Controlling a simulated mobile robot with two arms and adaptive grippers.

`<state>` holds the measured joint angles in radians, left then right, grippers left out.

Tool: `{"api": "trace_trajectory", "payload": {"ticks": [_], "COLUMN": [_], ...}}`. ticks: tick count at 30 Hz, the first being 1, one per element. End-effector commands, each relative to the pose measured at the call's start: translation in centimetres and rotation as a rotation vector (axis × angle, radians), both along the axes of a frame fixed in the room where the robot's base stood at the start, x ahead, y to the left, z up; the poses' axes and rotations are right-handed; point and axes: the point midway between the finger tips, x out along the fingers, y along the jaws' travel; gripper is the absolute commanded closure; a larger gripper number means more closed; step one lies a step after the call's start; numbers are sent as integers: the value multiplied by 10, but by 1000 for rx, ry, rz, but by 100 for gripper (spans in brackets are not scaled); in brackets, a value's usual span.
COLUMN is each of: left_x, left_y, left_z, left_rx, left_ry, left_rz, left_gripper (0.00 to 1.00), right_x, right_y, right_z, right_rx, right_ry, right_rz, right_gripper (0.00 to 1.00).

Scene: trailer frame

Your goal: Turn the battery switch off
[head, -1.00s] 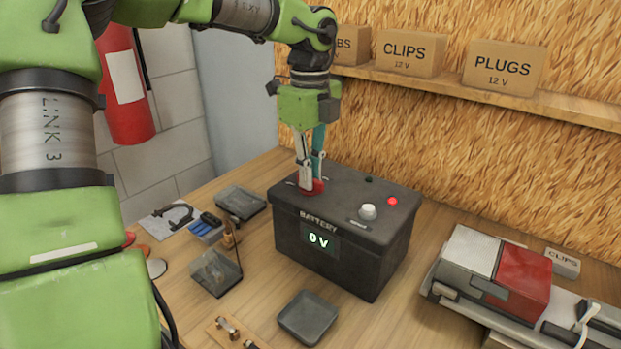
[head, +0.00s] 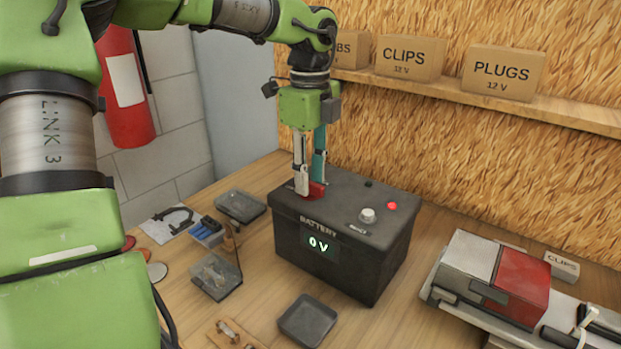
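The black battery box (head: 345,262) stands on the wooden bench, with a lit display (head: 319,244) reading 0 V on its front. The red battery switch (head: 317,190) is at the left end of its top, partly hidden by my fingers. My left gripper (head: 309,187) points down from above, with one pale and one teal finger on either side of the red switch handle. It looks shut on the handle, though the far contact is hidden. A white knob (head: 367,215) and a lit red lamp (head: 391,206) are on the battery top. My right gripper is not in view.
Small trays (head: 307,320) and loose parts lie left of and in front of the battery. A grey and red case (head: 495,275) stands to the right. Cardboard boxes (head: 505,73) sit on the wall shelf (head: 480,98). A fire extinguisher (head: 124,88) hangs at the left.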

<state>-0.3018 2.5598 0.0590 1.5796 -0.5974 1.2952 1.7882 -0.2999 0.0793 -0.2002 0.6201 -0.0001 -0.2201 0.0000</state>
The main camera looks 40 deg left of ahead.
Motion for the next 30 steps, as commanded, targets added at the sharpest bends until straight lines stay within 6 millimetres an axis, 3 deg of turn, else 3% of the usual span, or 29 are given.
{"api": "trace_trajectory", "payload": {"ticks": [16, 30], "left_x": [0, 0], "left_y": [0, 0], "left_z": [48, 58], "left_rx": [0, 0], "left_ry": [-1, -1], "left_rz": [0, 0], "left_gripper": [71, 71], "right_x": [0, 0], "right_y": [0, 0], "right_z": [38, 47], "right_rx": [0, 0], "right_ry": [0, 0], "right_rz": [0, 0], "right_gripper": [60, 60]}}
